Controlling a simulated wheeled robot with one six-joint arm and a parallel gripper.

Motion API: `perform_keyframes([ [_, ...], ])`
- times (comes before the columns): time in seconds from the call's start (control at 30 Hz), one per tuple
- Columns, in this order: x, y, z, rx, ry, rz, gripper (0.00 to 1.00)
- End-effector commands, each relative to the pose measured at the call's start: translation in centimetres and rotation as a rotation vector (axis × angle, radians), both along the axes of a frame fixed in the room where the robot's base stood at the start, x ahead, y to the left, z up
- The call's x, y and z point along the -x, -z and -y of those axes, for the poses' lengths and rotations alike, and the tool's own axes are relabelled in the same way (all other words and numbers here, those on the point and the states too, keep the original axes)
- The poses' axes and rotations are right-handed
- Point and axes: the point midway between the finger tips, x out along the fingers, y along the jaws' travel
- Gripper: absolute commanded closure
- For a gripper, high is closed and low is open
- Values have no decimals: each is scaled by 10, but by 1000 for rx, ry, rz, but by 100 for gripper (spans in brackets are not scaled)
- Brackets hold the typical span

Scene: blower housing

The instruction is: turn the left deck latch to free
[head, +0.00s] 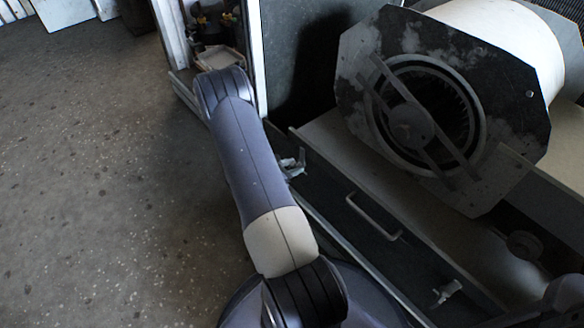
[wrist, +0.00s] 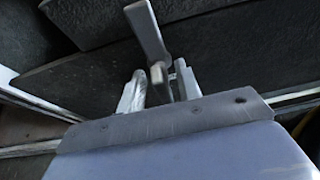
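In the head view a small pale shape, which looks like the left latch (head: 293,164), shows just right of my forearm. My arm hides most of the gripper there.
The dark deck front carries a pale bar handle (head: 374,217) and a second latch (head: 447,291) at lower right. The blower housing (head: 430,105) stands above it. A pale upright panel edge (head: 257,60) is close to my forearm. The speckled floor at left is clear.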

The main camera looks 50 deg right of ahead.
Motion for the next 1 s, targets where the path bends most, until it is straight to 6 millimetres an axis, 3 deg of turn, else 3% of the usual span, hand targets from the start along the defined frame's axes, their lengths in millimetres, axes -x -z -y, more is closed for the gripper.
perform_keyframes([
  [0.2, 0, 0, 0, 0, 0, 0, 67],
  [0.6, 0, 0, 0, 0, 0, 0, 100],
  [1.0, 0, 0, 0, 0, 0, 0, 100],
])
